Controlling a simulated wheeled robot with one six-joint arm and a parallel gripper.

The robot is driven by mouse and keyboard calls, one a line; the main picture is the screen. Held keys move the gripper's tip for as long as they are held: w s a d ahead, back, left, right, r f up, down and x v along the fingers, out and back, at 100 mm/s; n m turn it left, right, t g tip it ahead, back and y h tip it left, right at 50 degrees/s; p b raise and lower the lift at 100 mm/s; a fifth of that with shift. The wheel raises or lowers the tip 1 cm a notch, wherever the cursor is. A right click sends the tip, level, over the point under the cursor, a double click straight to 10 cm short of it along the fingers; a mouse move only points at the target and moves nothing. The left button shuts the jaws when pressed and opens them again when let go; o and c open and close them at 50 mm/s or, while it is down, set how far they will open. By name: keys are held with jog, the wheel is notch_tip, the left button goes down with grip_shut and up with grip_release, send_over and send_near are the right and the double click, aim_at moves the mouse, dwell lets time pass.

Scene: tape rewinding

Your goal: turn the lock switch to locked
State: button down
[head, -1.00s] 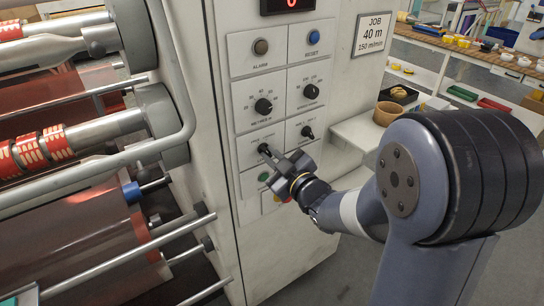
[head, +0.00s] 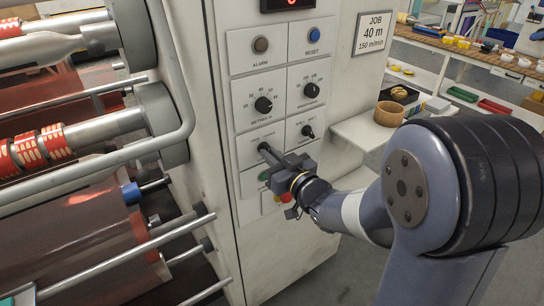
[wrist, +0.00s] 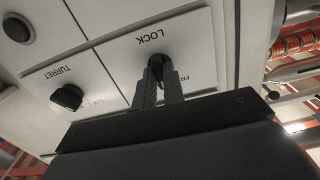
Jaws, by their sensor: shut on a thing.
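My gripper (head: 266,150) is shut on the lock switch (wrist: 156,62), a small dark knob on a pale plate of the machine's control panel. In the wrist view the two dark fingers stand on either side of the knob and hide most of it. The plate reads LOCK upside down, with part of another word, "FR", partly covered by a finger. The knob's exact pointing direction cannot be told. In the head view the fingers reach the panel from the lower right and cover the switch.
The turret switch (wrist: 68,97) sits beside the lock switch. Dials (head: 263,105), the reset button (head: 314,35) and a green button (head: 264,175) are close by on the panel. Rollers and a metal guard tube (head: 176,60) stand to the left.

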jog(key=m, duration=0.5)
jog(key=shift+m+p, duration=0.3)
jog(key=shift+p, duration=0.05)
dwell(0.4)
jog(key=c, duration=1.5)
grip_release()
jog(key=v, duration=1.1)
jog(key=shift+b, duration=0.3)
jog(key=shift+w, duration=0.15)
